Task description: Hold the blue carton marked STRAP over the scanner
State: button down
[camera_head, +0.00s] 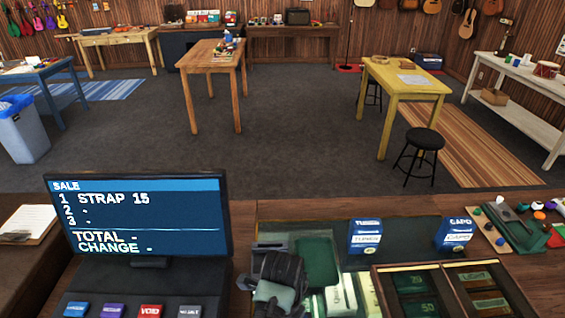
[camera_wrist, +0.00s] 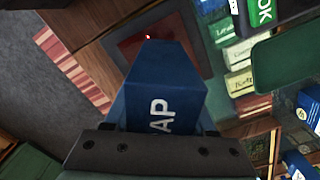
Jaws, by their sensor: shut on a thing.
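In the wrist view my gripper (camera_wrist: 162,118) is shut on a blue carton (camera_wrist: 160,75). The letters "AP" of its label show on its side; the rest is hidden by the gripper. Beyond the carton is a dark square plate with a reddish middle (camera_wrist: 133,46), which looks like the scanner; the carton covers part of it. A small red spot shows by the carton's far edge. The gap between carton and plate cannot be judged. In the head view my gripper (camera_head: 276,280) is over the counter, and its carton and the scanner are hidden.
The sale screen (camera_head: 138,215) reads "1 STRAP 15", with total and change blank. Buttons (camera_head: 132,310) sit below it. Blue cartons marked TUNER (camera_head: 365,238) and CAPO (camera_head: 454,235) stand on the counter. A tray with number-marked compartments (camera_head: 452,290) lies at right.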

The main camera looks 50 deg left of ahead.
notch_tip(320, 180, up, 9)
jog(key=p, duration=0.9)
jog(key=shift+r, duration=0.1)
